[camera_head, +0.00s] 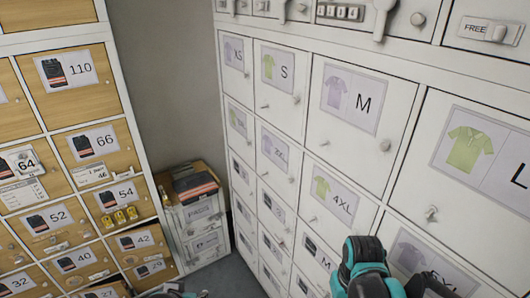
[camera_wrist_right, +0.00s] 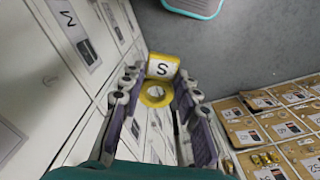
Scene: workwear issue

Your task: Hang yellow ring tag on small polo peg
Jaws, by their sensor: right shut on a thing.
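The yellow ring tag (camera_wrist_right: 157,95) is between the fingers of my right gripper (camera_wrist_right: 158,100) in the right wrist view. Its ring faces the camera, and its yellow tab marked S stands beyond the ring. The gripper is shut on it. In the head view, teal and black parts of my right arm show at the lower right, in front of the white lockers; the tag is not visible there. The small polo door (camera_head: 279,75) has a green polo picture and the letter S. Small metal pegs show on the doors near it. My left gripper is not clearly visible.
White lockers (camera_head: 345,110) with polo labels XS, M, L and 4XL fill the right of the head view. A wooden cabinet (camera_head: 85,150) with numbered labels stands left; yellow tags (camera_head: 120,216) hang on it.

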